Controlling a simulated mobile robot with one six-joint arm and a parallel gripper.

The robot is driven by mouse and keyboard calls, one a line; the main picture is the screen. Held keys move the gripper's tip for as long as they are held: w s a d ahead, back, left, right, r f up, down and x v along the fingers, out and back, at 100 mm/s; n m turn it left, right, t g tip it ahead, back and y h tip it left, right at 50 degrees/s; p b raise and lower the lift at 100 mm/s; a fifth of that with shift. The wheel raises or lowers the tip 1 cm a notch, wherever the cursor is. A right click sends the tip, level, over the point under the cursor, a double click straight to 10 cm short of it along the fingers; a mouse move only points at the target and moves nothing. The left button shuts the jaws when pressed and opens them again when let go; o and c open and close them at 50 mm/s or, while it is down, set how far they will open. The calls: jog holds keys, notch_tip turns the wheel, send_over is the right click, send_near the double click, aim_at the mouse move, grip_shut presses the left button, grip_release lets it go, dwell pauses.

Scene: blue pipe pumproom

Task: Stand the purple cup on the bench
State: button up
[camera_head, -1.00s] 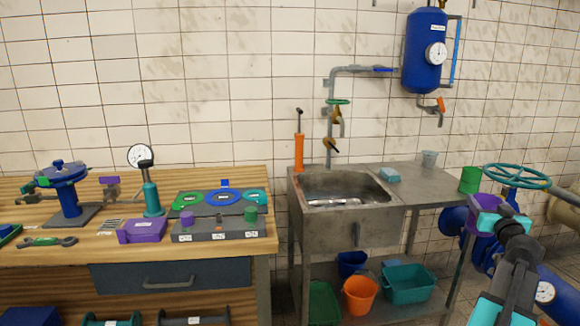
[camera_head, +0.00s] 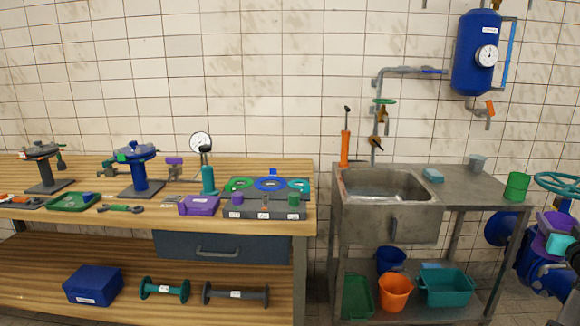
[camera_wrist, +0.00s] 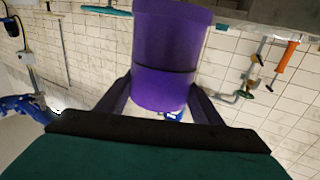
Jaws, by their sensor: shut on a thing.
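The purple cup (camera_head: 556,235) is at the far right of the head view, clear of the bench. In the wrist view the cup (camera_wrist: 168,55) fills the upper middle between the two dark fingers of my gripper (camera_wrist: 163,100). The wrist picture looks turned over, so I cannot tell how upright the cup is. The wooden bench (camera_head: 270,166) is on the left, with many things along its front part.
A steel sink table (camera_head: 455,190) stands right of the bench, carrying a green cup (camera_head: 516,186) and a grey cup (camera_head: 477,163). Blue pipework with a teal handwheel (camera_head: 560,184) is at the right.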

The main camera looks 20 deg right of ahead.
jog(key=shift+a, duration=0.15)
jog(key=w+a+f+n+t+y+p, duration=0.1)
jog(key=w+a+f+n+y+p, duration=0.2)
jog(key=w+a, duration=0.65)
jog(key=w+a+f+n+t+y, duration=0.25)
jog(key=w+a+y, duration=0.4)
jog(key=a, duration=0.55)
jog(key=w+a+f+n+t+y+p, duration=0.15)
jog(key=w+a+f+n+y, duration=0.25)
jog(key=w+a, duration=0.6)
jog(key=s+a+f+n+g+y+p, duration=0.1)
jog(key=a+n+g+y, duration=0.3)
jog(key=a, duration=1.7)
jog(key=a+f+n+g+y+p, duration=0.2)
jog(key=a+y, duration=0.7)
jog(key=a, duration=1.1)
jog(key=n+g+p, duration=0.2)
jog(key=n, duration=0.1)
jog(key=shift+s+a+f+n, duration=0.25)
jog(key=shift+s+a+n, duration=0.1)
jog(key=shift+s+a, duration=0.05)
jog(key=shift+d, duration=0.1)
